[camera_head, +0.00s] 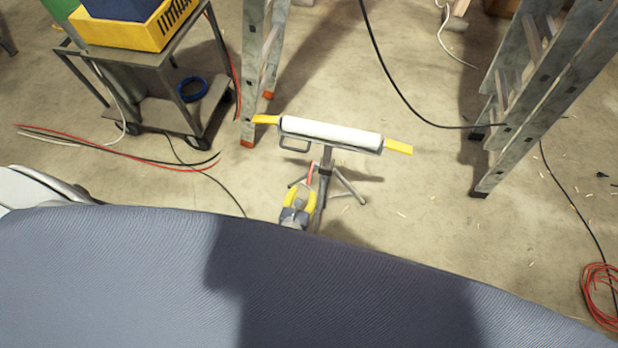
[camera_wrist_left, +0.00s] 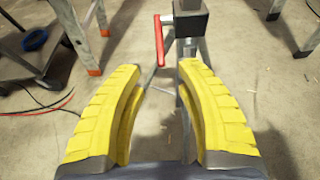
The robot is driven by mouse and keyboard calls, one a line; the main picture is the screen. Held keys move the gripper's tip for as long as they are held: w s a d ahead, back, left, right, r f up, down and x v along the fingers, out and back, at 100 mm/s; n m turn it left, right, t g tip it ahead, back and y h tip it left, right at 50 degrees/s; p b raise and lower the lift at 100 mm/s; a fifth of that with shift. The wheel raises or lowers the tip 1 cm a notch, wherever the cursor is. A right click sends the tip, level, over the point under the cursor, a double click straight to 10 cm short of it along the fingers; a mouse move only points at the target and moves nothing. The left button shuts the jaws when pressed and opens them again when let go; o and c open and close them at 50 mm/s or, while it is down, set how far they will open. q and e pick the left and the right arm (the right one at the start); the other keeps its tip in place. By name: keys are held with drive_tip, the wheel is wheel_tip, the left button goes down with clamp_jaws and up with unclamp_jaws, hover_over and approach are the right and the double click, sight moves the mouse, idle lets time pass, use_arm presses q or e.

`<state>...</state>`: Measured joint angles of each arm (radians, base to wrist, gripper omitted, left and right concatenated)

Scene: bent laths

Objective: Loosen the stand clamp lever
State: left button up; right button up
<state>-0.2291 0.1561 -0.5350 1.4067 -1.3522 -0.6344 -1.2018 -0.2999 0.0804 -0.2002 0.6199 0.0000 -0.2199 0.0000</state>
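The red clamp lever (camera_wrist_left: 159,42) hangs down on the left side of the dark clamp block (camera_wrist_left: 190,24) on the stand's post. It also shows in the head view (camera_head: 310,173) as a thin red bar below the roller. The stand (camera_head: 331,132) has a white roller with yellow ends and splayed legs. My left gripper (camera_head: 299,190), with yellow fingers, is in front of the post and below the clamp. In the left wrist view my left gripper (camera_wrist_left: 160,70) is open and empty, and the lever's lower end shows between its fingertips. I cannot tell the remaining distance. My right gripper is out of view.
A grey cart (camera_head: 150,75) with a yellow crate (camera_head: 150,28) stands at the left. Ladders stand behind the stand (camera_head: 255,60) and at the right (camera_head: 540,75). Cables lie on the floor, with a red coil (camera_head: 600,290) at lower right. Floor right of the stand is mostly clear.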

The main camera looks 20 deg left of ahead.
sight(309, 179)
use_arm(q)
drive_tip(key=x, duration=0.9)
drive_tip(key=shift+w, duration=0.2)
clamp_jaws()
idle(0.3)
